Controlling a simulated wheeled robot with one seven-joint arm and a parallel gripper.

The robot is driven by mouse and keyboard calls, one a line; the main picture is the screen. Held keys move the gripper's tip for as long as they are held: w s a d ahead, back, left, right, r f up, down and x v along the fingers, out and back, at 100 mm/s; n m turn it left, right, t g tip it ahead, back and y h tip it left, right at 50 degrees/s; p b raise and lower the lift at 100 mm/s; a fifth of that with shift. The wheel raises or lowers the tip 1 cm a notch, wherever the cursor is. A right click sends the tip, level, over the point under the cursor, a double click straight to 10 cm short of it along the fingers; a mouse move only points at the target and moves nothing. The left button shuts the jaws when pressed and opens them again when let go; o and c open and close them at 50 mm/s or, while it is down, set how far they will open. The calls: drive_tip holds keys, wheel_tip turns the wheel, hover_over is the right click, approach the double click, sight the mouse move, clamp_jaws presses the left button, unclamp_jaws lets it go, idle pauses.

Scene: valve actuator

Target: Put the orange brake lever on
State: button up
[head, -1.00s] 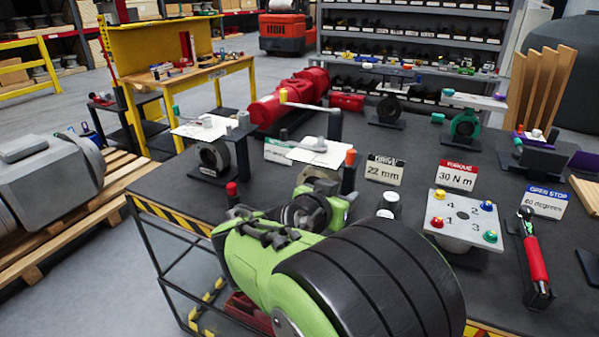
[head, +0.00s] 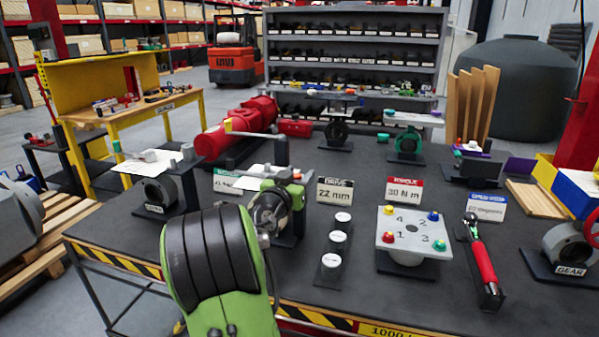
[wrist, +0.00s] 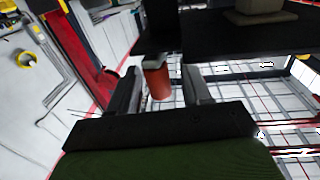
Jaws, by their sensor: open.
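The orange grip of the brake lever (wrist: 158,82) shows in the wrist view as a short upright cylinder under a grey cap. It stands between the two fingers of my gripper (wrist: 160,95), which are open with a gap on both sides. In the head view the orange tip (head: 297,175) shows just beyond my green wrist, and my arm hides most of the gripper. I cannot tell whether the fingers touch the orange grip.
The dark bench top (head: 340,280) holds a valve (head: 158,192) at left, three white-topped cylinders (head: 335,238), a numbered plate (head: 410,222) and a red-handled wrench (head: 482,262). Signs stand behind, including the drive sign (head: 335,190). A red actuator (head: 235,128) lies at the back.

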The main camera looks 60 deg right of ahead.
drive_tip(key=shift+d, duration=0.6)
clamp_jaws()
drive_tip(key=shift+w+f+m+g+b, duration=0.25)
drive_tip(key=shift+g+b, duration=0.25)
drive_tip(key=shift+b, duration=0.45)
drive_tip(key=shift+w+a+r+m+g+b, duration=0.1)
drive_tip(key=shift+m+g+b, duration=0.15)
drive_tip(key=shift+m+g, duration=0.25)
drive_tip(key=shift+a+r+m+g+b, duration=0.1)
drive_tip(key=shift+m+g+b, duration=0.15)
drive_tip(key=shift+g, duration=0.35)
unclamp_jaws()
